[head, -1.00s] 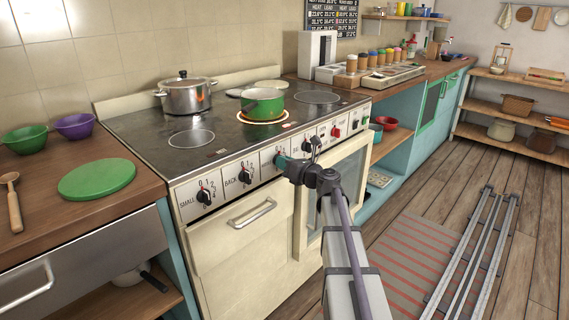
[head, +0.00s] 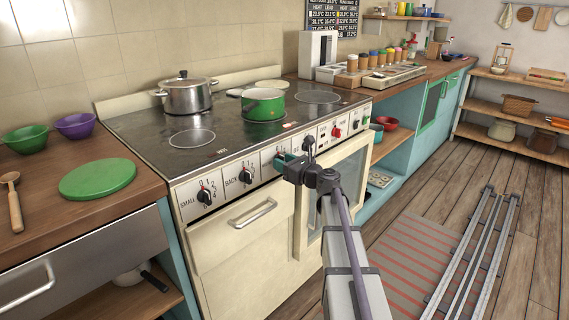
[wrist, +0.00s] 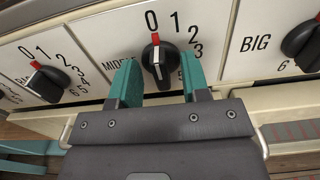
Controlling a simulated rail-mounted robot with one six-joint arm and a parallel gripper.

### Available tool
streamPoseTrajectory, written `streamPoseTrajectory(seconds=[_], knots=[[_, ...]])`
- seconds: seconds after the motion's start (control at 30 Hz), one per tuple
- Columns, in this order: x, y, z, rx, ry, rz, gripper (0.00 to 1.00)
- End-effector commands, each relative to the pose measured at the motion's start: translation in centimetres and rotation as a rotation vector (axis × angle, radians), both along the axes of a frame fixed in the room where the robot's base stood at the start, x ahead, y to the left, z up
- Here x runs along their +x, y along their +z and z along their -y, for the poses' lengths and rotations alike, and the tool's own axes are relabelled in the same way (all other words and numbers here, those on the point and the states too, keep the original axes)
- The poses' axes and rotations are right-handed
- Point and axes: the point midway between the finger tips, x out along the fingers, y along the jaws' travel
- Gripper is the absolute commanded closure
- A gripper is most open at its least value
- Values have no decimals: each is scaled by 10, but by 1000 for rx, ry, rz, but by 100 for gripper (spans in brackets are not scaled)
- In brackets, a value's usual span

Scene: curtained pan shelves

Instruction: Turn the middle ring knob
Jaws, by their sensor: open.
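The middle ring knob (wrist: 156,58) is black with a red mark, and its mark points up at 0 in the wrist view. Its label is partly covered by my left finger. My gripper (wrist: 160,80) is open, with one teal finger on each side of the knob and a visible gap on both sides. In the head view my gripper (head: 284,160) is at the stove's front panel (head: 226,204) and hides most of this knob. The green pot (head: 263,103) stands on a ring of the stove, and no glow shows under it.
The back knob (head: 245,176) and small knob (head: 204,196) are to the left on the panel. The big knob (wrist: 302,45) is close on the right. An oven handle (head: 252,212) sticks out below. A steel pot (head: 187,94) stands at the back left of the hob.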

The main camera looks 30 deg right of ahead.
Motion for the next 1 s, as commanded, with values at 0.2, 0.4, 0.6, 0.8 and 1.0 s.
streamPoseTrajectory(seconds=[0.2,0.4,0.6,0.8,1.0], knots=[[-4,0,2,1,-1,0,57],[-11,0,4,1,-1,0,57],[-18,0,7,1,-1,0,57],[-19,0,8,1,-1,0,57],[-22,0,8,1,-2,0,57]])
